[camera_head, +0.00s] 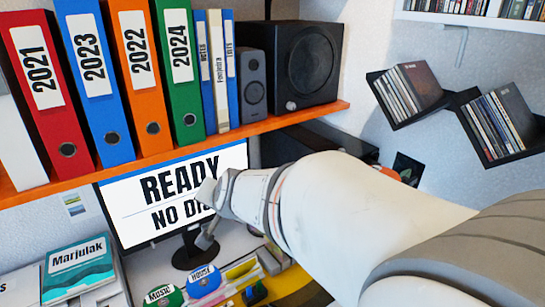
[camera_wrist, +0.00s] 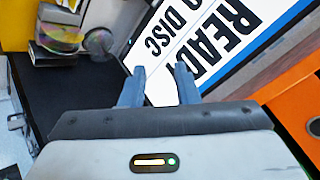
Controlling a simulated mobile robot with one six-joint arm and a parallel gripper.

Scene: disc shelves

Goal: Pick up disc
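My gripper (camera_wrist: 162,76) is open and empty in the wrist view, its two grey-blue fingers apart in front of a monitor (camera_wrist: 215,45). I see no disc clearly in the head view.
An orange shelf (camera_head: 170,154) above the monitor holds binders and a black speaker (camera_head: 304,62). Two dark angled racks with cases (camera_head: 407,90) are on the right wall. A dark surface (camera_wrist: 85,90) lies left of my fingers.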

